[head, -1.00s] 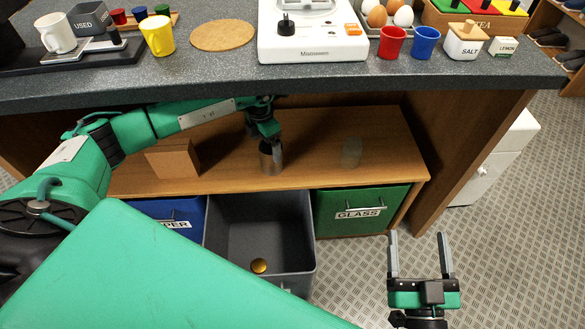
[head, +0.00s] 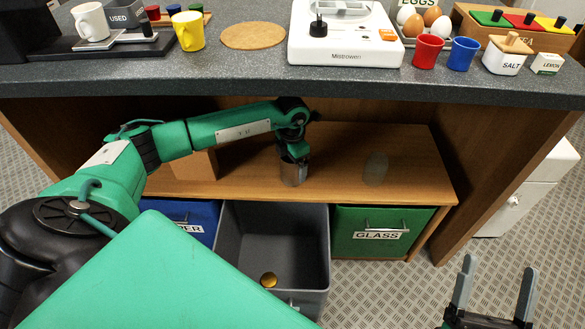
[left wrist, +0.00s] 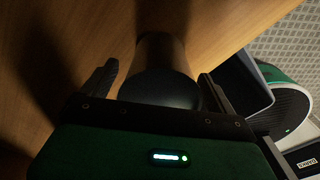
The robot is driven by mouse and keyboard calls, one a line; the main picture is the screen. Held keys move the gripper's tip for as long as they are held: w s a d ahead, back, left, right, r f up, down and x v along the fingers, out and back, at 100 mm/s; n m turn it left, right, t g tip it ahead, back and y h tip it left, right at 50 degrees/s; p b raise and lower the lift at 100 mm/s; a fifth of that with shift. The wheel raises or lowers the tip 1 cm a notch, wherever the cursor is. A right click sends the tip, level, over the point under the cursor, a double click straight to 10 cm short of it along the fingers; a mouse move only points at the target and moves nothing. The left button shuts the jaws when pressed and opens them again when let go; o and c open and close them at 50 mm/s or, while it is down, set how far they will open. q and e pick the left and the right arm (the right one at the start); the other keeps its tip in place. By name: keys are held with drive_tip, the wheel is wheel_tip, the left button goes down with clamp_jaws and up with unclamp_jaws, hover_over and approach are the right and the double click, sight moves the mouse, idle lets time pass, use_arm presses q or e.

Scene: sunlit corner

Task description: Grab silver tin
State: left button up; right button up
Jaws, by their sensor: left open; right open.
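The silver tin (head: 293,175) stands upright on the wooden shelf under the counter, its upper part hidden by my left gripper (head: 294,158). In the left wrist view the dark, shaded tin (left wrist: 158,75) lies between the two open fingers of my left gripper (left wrist: 160,82). A gap shows on each side, and I cannot tell whether either finger touches it. My right gripper (head: 495,288) is open and empty, low at the right above the floor.
A translucent glass-like cylinder (head: 376,168) stands right of the tin. A brown block (head: 197,166) is left, partly behind my arm. Below are a blue bin (head: 200,212), an open grey bin (head: 318,268) holding a gold round thing (head: 268,280), and a green GLASS bin (head: 352,245). The counter (head: 250,88) overhangs the shelf.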

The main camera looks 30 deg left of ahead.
use_arm(q)
drive_tip(key=shift+f, duration=0.25)
use_arm(e)
drive_tip(key=shift+s+d+r, duration=0.1)
drive_tip(key=shift+d+r, duration=0.05)
drive_tip(key=shift+r, duration=0.2)
use_arm(q)
drive_tip(key=c, duration=1.1)
drive_tip(key=shift+o, duration=0.2)
drive_tip(key=shift+r, duration=0.1)
